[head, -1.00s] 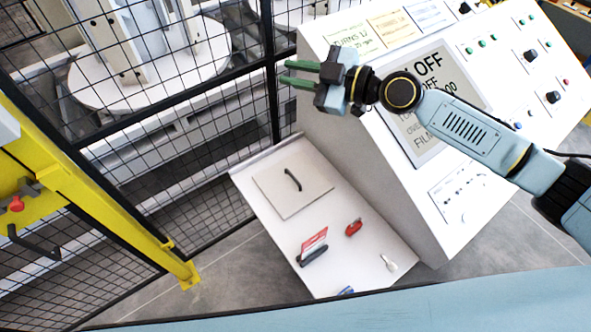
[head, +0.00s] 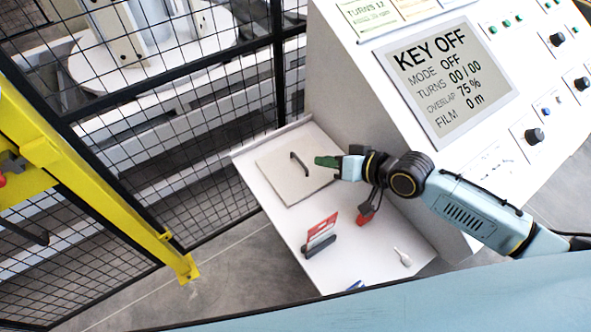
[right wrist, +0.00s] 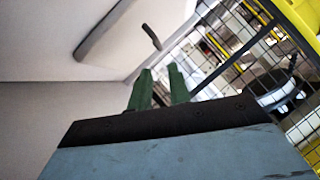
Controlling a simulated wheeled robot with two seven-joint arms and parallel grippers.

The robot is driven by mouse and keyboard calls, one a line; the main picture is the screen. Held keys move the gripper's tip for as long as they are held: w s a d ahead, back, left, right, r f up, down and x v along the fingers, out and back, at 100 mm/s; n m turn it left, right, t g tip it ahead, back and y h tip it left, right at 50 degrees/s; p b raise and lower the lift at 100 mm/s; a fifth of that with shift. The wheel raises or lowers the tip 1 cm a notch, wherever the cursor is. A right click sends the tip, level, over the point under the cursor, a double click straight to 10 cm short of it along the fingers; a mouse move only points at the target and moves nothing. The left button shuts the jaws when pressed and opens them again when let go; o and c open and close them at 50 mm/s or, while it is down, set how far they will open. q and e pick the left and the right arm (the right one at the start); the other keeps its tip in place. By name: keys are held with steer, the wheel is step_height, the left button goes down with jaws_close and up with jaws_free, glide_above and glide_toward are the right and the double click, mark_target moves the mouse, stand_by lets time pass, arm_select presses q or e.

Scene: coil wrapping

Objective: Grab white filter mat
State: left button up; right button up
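A flat, off-white square panel (head: 281,183) with a black arched handle (head: 299,163) lies on the white shelf (head: 262,148); it is the only thing I see that could be the white filter mat. In the right wrist view the panel (right wrist: 108,30) and its handle (right wrist: 151,37) appear beyond the fingertips. My right gripper (head: 326,161) is just right of the handle, apart from it. Its green fingers (right wrist: 160,82) stand apart with nothing between them, so it is open and empty. My left gripper is not in view.
The shelf also holds a red-and-white card in a dark holder (head: 320,240), a red item (head: 364,218) partly behind my arm, and a white spoon-like tool (head: 402,257). The sloped control console (head: 350,115) rises at right. Black mesh fencing (head: 200,190) and a yellow post (head: 120,215) stand left.

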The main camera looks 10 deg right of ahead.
mark_target(301, 162)
steer(key=x, duration=0.7)
steer(key=shift+s+a+f, duration=0.2)
steer(key=shift+a+f, duration=0.1)
steer(key=shift+f, duration=0.25)
jaws_close()
